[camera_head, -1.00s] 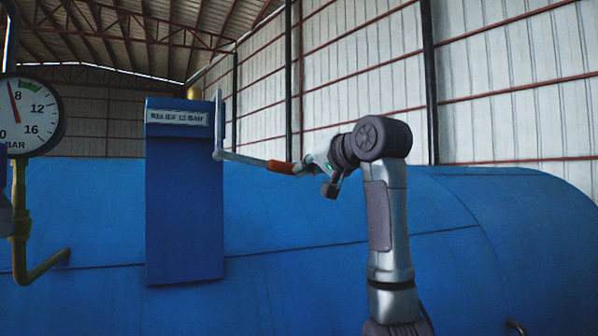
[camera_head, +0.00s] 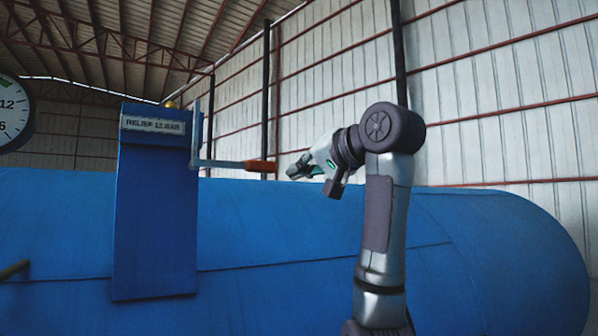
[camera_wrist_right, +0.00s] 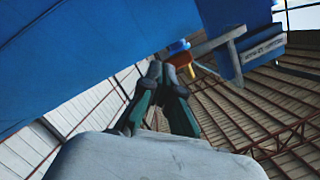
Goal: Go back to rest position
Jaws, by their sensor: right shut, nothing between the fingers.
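My right gripper (camera_head: 290,172) is shut and empty, pointing left just to the right of the orange grip (camera_head: 260,166) of the relief lever (camera_head: 218,163). A small gap shows between fingertips and grip in the head view. The lever's grey rod runs level from the blue relief box (camera_head: 155,215), which has a "RELIEF 12 BAR" label (camera_head: 153,125). In the right wrist view the closed fingers (camera_wrist_right: 165,72) appear near the orange grip (camera_wrist_right: 181,60); the depth between them is hard to judge. My left gripper is not in view.
The large blue autoclave body (camera_head: 300,250) fills the lower view beneath my right arm. A pressure gauge (camera_head: 12,110) is cut off at the left edge, with a yellowish pipe (camera_head: 14,270) below it. Open air lies above and right of the arm, before the panelled wall (camera_head: 490,90).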

